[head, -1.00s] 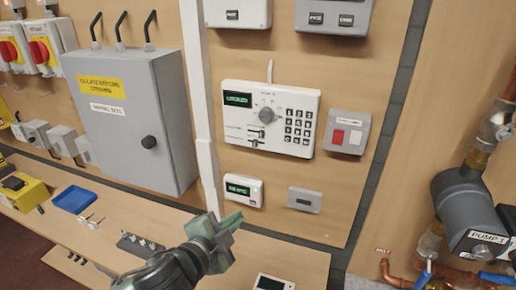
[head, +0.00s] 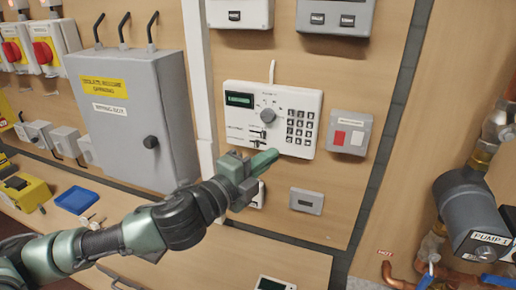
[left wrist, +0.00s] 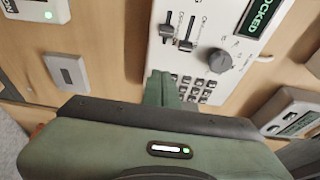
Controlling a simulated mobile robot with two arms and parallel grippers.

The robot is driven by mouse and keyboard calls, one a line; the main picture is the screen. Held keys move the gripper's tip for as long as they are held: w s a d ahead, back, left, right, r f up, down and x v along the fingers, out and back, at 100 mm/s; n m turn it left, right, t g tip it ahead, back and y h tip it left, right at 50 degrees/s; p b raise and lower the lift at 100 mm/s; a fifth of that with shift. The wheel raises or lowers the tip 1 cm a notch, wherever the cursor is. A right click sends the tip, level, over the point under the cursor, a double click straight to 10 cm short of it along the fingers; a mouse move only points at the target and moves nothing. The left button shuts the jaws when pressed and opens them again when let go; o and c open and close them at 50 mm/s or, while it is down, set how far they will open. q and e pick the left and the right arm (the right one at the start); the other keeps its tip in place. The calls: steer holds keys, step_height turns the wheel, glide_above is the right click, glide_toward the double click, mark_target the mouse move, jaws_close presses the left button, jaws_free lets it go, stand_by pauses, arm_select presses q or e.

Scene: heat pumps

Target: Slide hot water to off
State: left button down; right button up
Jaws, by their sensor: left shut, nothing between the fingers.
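The white heating controller (head: 240,112) is fixed to the wooden wall panel, with a small green display, a round grey knob (head: 268,115) and a keypad (head: 300,128). Two sliders with dark tracks (head: 257,134) sit below the knob; their labels are too small to read, so I cannot tell which is hot water. In the left wrist view the two slider handles (left wrist: 166,30) (left wrist: 186,43) show clearly, and the display (left wrist: 263,14) reads "LOCKED". My left gripper (head: 272,158) is shut and empty, just below the controller's lower edge; its fingertips (left wrist: 162,82) appear near the keypad.
A large grey cabinet (head: 125,120) stands left, and a pump (head: 470,205) is at the right.

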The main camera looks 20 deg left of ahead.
mark_target(255, 144)
arm_select(q)
steer(key=x, duration=0.3)
steer(key=a+b, duration=0.1)
steer(key=a, duration=0.2)
steer(key=shift+s+a+f, duration=0.1)
steer(key=shift+a, duration=0.45)
steer(key=shift+a+b, duration=0.3)
steer(key=shift+a, duration=0.9)
steer(key=shift+d, duration=0.1)
